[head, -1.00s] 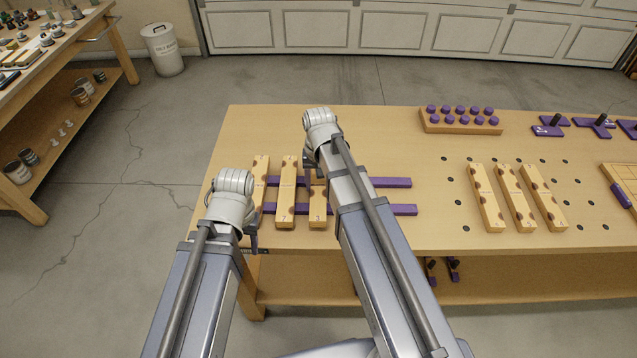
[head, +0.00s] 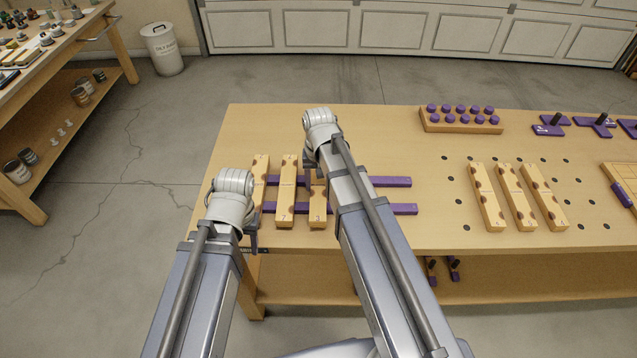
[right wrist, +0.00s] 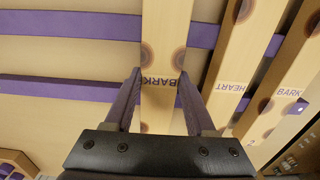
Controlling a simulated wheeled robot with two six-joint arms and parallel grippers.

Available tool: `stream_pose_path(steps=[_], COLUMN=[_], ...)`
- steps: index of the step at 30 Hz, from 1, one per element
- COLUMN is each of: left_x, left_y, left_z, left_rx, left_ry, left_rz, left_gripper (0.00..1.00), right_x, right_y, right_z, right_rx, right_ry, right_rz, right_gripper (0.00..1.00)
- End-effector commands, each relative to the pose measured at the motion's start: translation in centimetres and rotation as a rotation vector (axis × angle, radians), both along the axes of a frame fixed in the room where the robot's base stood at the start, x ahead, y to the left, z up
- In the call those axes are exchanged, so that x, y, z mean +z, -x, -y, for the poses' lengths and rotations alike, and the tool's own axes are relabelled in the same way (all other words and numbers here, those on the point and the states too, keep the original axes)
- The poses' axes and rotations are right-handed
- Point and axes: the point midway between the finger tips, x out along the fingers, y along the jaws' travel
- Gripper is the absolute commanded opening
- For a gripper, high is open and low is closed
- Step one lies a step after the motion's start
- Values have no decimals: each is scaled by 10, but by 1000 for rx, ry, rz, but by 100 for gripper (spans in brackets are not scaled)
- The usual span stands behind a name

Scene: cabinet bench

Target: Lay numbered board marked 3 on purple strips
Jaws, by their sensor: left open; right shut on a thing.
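The held board (head: 318,208) is the rightmost of three pale wooden boards lying across two purple strips (head: 398,209); its small mark looks like a 3. My right gripper (right wrist: 160,76) is shut on this board, one finger on each side, by the word BARK. In the head view my right arm partly hides the board. I cannot tell whether it touches the strips. The middle board (head: 287,195) and the left board (head: 261,165) lie beside it. My left gripper (head: 252,238) is open and empty near the table's front edge, partly hidden by its wrist.
Several more wooden boards (head: 487,200) lie on the right of the workbench (head: 330,117), among dark holes. A block of purple pegs (head: 460,121) and purple handled pieces (head: 551,125) stand at the back right. The strips' right ends are bare.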

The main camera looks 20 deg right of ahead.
Motion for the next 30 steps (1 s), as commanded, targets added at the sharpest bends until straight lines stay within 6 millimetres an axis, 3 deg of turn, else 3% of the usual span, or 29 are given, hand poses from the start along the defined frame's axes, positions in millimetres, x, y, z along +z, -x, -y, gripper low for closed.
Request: stream_pose_path(steps=[3,4,12,22,30], left_x=[0,0,0,2,18], left_y=[0,0,0,0,0], left_z=[0,0,0,0,0], left_rx=[0,0,0,0,0], left_ry=[0,0,0,0,0], left_rz=[0,0,0,0,0], left_gripper=[50,50,50,50,50], right_x=[0,0,0,1,18], right_y=[0,0,0,0,0], right_z=[0,0,0,0,0], right_rx=[0,0,0,0,0], right_ry=[0,0,0,0,0], right_rz=[0,0,0,0,0], right_gripper=[0,58,88,91,91])
